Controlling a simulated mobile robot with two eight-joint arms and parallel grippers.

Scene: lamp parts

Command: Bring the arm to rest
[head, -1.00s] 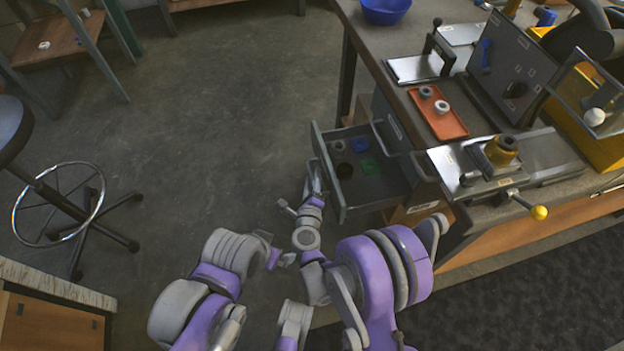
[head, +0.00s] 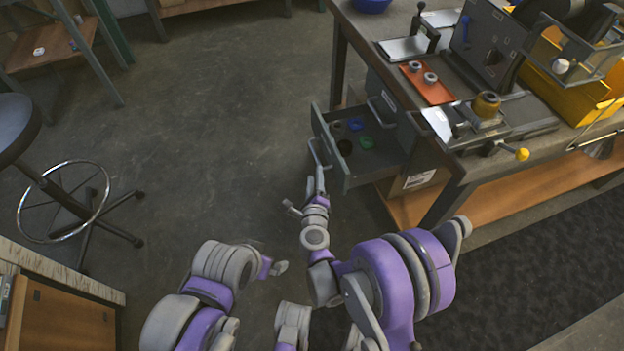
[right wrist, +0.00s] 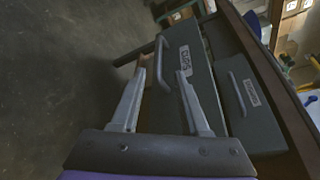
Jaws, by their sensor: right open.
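My right gripper (head: 319,180) is at the front of the pulled-out drawer (head: 345,184) in the head view. In the right wrist view its two fingers (right wrist: 160,75) are spread apart with nothing gripped. The drawer's bar handle (right wrist: 160,62) shows between them in the picture; I cannot tell whether they touch it.
The open drawer holds small blue, green and dark items. The workbench (head: 402,118) bears an orange tray (head: 432,88) with two grey rings. A closed drawer with a handle (right wrist: 240,95) is beside the open one. A stool (head: 62,200) stands left; the floor between is clear.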

